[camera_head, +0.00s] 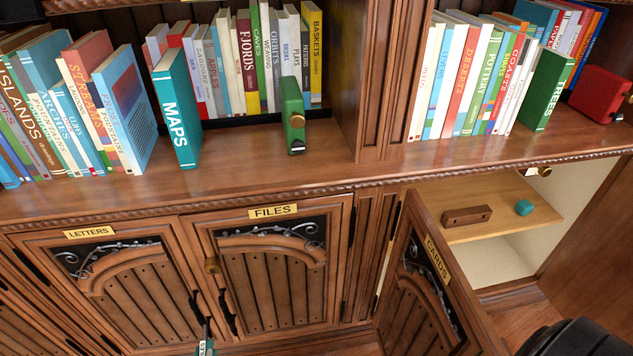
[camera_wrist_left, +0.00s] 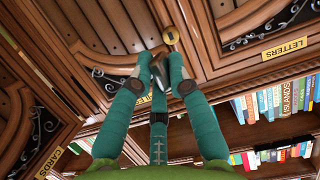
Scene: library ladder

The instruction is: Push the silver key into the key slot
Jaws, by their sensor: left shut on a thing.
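The brass key slot (camera_head: 212,265) sits on the left edge of the FILES door, beside the LETTERS door. It also shows at the top of the left wrist view (camera_wrist_left: 170,38). My left gripper (camera_head: 205,346) is at the bottom edge of the head view, below the slot. In the left wrist view its teal fingers (camera_wrist_left: 158,88) are shut on the silver key (camera_wrist_left: 160,68), which shows only partly between the fingertips. The key appears apart from the slot; its exact distance is unclear. My right gripper is not in view.
Dark handles (camera_head: 230,312) stand out from the doors near my left gripper. The CARDS door (camera_head: 432,290) is open to the right, with a brown block (camera_head: 466,215) and a teal piece (camera_head: 524,207) on the shelf inside. Books line the shelf above.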

